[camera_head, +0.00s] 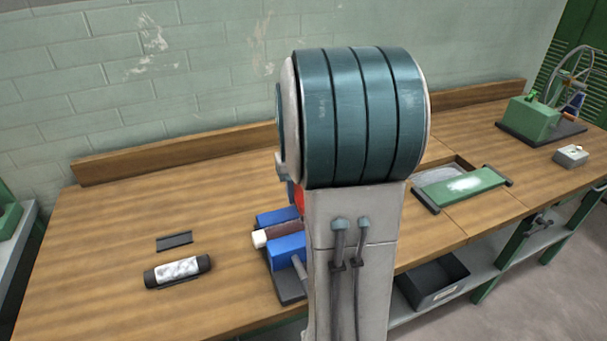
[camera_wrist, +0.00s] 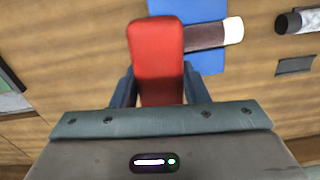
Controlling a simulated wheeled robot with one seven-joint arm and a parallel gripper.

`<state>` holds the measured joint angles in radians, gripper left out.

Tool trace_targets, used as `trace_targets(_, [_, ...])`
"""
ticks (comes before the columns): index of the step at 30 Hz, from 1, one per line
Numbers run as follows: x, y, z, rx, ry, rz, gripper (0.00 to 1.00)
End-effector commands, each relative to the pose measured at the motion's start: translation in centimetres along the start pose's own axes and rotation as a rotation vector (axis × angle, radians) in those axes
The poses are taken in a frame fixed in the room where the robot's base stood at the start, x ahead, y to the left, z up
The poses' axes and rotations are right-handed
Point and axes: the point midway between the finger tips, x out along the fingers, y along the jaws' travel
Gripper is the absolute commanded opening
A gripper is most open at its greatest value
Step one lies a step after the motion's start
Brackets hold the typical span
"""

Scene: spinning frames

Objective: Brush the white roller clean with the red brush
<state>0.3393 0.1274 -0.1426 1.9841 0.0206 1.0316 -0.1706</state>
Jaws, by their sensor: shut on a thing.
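My gripper (camera_wrist: 160,86) is shut on a red block-shaped thing, the red brush (camera_wrist: 156,50), which sticks out between the two fingers in the wrist view. A small piece of the red brush also shows in the head view (camera_head: 298,199) beside my arm, which hides the gripper there. Its bristles cannot be seen. The white roller (camera_head: 178,271), patchy white with black ends, lies on the bench at the left, apart from the brush. Part of it shows at the wrist view's right edge (camera_wrist: 307,18).
A blue holder (camera_head: 277,217) with a brown, white-ended cylinder (camera_head: 261,239) stands close to my arm. A small dark bar (camera_head: 174,241) lies behind the white roller. A green board (camera_head: 462,188) and a green wheeled machine (camera_head: 534,119) are at the right. The bench's left part is mostly clear.

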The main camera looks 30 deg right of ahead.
Motion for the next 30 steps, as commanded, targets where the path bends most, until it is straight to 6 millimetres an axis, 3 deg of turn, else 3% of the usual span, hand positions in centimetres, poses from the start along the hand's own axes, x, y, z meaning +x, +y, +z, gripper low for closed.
trace_targets(9, [-2.7, -0.2, 0.0, -0.005, 0.0, 0.0, 0.16])
trace_targets(30, [-2.7, -0.3, 0.0, -0.007, 0.0, 0.0, 0.16])
